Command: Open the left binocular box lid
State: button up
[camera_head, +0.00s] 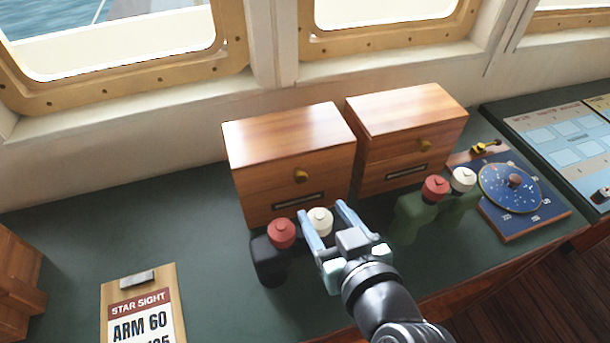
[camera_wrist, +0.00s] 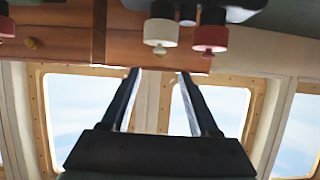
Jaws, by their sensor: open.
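The left binocular box (camera_head: 289,160) is a wooden box with a brass knob (camera_head: 301,176) on its front; its lid (camera_head: 285,128) is down. My gripper (camera_head: 322,209) is open and empty, its two fingers pointing at the lower right of the box front. The fingertips look close to the front, but I cannot tell whether they touch it. In the wrist view the fingers (camera_wrist: 160,74) reach towards the box's wood (camera_wrist: 150,50), and the knob is not clearly visible. Dark binoculars (camera_head: 267,258) with one red and one white cap stand before the box, partly hidden by my gripper.
A second, similar box (camera_head: 408,135) stands close on the right, lid down. Green binoculars (camera_head: 415,215) stand before it. A star dial (camera_head: 512,185) lies further right. A clipboard (camera_head: 140,300) lies at front left.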

aim_at(302, 180)
jog(key=p+x, duration=0.1)
jog(key=x, duration=1)
jog(key=shift+p, duration=0.35)
grip_shut()
dwell(0.8)
